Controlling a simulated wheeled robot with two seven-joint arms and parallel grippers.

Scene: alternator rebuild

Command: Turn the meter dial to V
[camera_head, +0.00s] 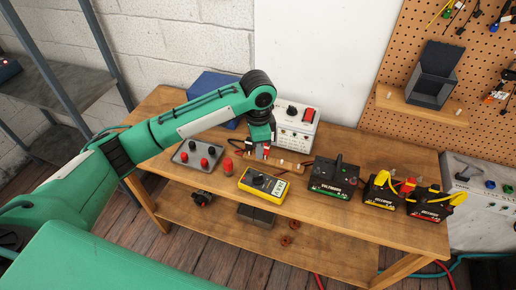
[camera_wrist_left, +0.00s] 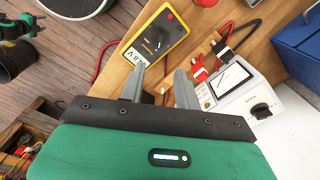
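The yellow meter (camera_head: 264,184) lies face up near the front edge of the wooden bench, its black dial (camera_head: 258,181) on its face. In the left wrist view the meter (camera_wrist_left: 174,29) is beyond the fingertips, with its dial (camera_wrist_left: 156,41) facing the camera. My left gripper (camera_head: 262,154) points down just behind the meter, apart from it. In the left wrist view its two grey fingers (camera_wrist_left: 159,78) are spread with nothing between them. A green and black part at that view's top left may be my right arm; its fingers are not clear.
A white gauge box (camera_head: 297,124) stands behind the gripper, beside a blue box (camera_head: 212,92).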

